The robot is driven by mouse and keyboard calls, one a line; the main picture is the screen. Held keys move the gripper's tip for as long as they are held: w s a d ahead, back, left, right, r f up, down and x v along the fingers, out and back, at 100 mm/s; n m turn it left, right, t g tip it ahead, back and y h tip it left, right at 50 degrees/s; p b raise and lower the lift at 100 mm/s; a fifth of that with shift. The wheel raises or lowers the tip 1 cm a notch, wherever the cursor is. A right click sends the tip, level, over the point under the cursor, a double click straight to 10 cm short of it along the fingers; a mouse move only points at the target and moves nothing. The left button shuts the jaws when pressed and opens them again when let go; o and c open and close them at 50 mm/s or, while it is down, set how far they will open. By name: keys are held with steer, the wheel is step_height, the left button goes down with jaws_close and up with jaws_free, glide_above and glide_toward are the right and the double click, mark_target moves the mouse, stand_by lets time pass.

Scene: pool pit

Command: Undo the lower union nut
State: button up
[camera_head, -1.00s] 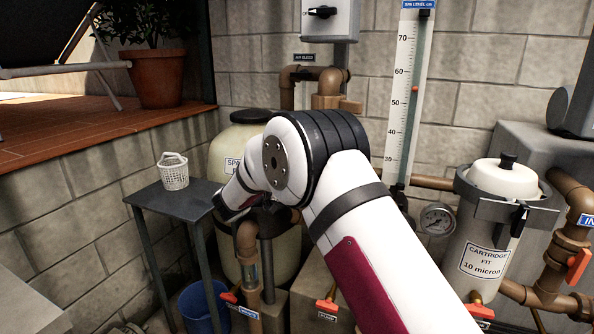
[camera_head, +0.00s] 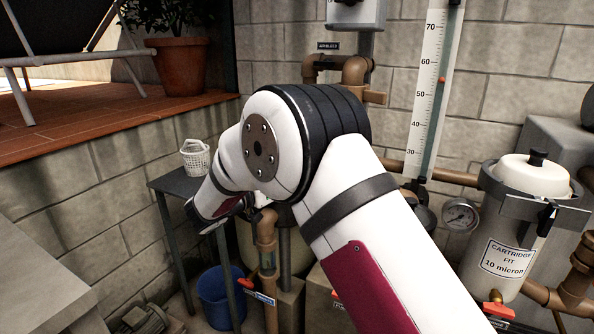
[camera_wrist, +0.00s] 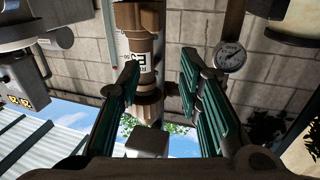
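In the wrist view, my gripper (camera_wrist: 158,62) is open, its two green ribbed fingers well apart with nothing held. A brown pipe (camera_wrist: 137,18) with a white label runs upright between and beyond the fingers. A wider brown collar (camera_wrist: 149,97), which looks like a union nut, sits on it between the fingers. I cannot tell whether it is the lower nut or how far it lies from the fingers. In the head view, a brown pipe with a clear section (camera_head: 267,260) stands below my arm. My arm hides its upper part; my gripper cannot be made out there.
A small table (camera_head: 180,183) with a white basket (camera_head: 195,158) stands left of my arm, a blue bucket (camera_head: 221,297) below. A cartridge filter (camera_head: 500,255) and a pressure gauge (camera_head: 460,215) are at right. The wrist view, apparently upside down, shows a gauge (camera_wrist: 230,55) beside the right finger.

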steer(key=shift+a, duration=0.1)
steer(key=c, duration=0.5)
steer(key=w+d+r+t, duration=0.1)
steer(key=d, duration=0.1)
steer(key=w+d+r+n+t+y+b, duration=0.1)
steer(key=w+d+r+t, duration=0.1)
steer(key=d, duration=0.1)
steer(key=w+d+r+t+b, duration=0.1)
steer(key=w+d, duration=0.1)
steer(key=d, duration=0.1)
steer(key=shift+d+r+y, duration=0.2)
steer(key=shift+r+y, duration=0.1)
steer(key=shift+r, duration=0.05)
jaws_close()
steer(key=d+r+n+t+y+b, duration=0.2)
steer(key=d+n+t+y, duration=0.3)
steer(key=d+y, duration=0.15)
steer(key=s+d+f+n+g+y+b, duration=0.2)
steer(key=s+f+n+g+y+b, duration=0.3)
steer(key=s+f+n+y, duration=0.6)
steer(key=w+a+r+m+y+b, duration=0.1)
steer(key=w+a+m+y, duration=0.1)
steer(key=w+a, duration=0.4)
steer(key=w, duration=0.4)
steer(key=shift+a+m+g+b, duration=0.15)
steer(key=shift+m+g+b, duration=0.15)
steer(key=shift+g+b, duration=0.1)
